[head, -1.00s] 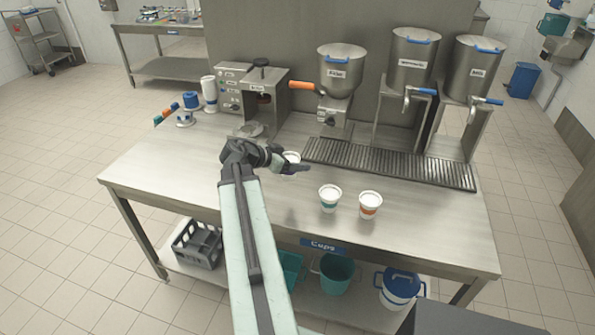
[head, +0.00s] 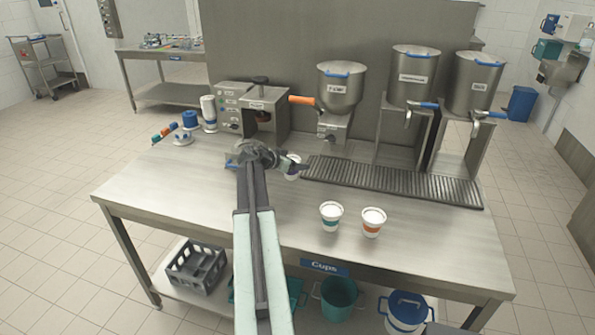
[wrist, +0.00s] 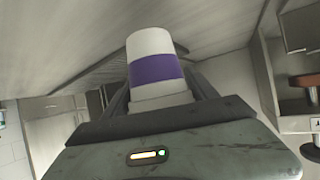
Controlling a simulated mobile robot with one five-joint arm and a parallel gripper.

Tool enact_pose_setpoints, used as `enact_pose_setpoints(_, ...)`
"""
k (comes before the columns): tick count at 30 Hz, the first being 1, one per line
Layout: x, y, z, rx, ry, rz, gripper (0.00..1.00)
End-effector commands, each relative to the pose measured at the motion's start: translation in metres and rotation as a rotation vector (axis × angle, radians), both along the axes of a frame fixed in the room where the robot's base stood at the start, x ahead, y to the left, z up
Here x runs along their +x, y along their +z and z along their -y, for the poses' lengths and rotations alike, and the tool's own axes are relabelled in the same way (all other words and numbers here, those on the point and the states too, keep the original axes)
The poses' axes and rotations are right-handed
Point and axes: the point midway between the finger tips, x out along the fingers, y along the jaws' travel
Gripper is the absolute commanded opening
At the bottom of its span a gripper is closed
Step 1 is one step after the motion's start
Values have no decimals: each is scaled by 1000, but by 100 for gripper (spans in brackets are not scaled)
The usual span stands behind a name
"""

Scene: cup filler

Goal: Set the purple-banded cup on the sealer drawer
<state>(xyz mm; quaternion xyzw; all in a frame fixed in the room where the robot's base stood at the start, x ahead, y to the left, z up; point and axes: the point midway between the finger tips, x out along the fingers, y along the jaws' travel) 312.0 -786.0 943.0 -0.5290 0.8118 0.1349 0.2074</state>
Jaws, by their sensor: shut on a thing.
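The purple-banded cup (wrist: 155,68) is white with a wide purple band and fills the middle of the wrist view. My gripper (wrist: 157,100) is shut on it, with a finger on each side. In the head view my gripper (head: 290,166) is over the bench, in front of the sealer and left of the drip tray. Only a small white part of the cup (head: 292,175) shows there. The steel sealer (head: 233,95) stands at the back left of the bench. My wrist largely hides its drawer area.
A teal-banded cup (head: 330,216) and an orange-banded cup (head: 373,222) stand on the bench (head: 180,195) to the right. The slatted drip tray (head: 390,182) and hoppers (head: 340,90) are behind them. The bench's left front is clear.

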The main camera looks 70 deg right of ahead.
Motion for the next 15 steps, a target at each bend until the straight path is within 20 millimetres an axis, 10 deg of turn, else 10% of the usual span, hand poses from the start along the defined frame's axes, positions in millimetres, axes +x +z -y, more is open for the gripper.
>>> enact_pose_setpoints(8, 3, -2, 15, 0, -1, 0, 20)
enact_pose_setpoints(15, 1, -41, 12, 0, -1, 0, 20)
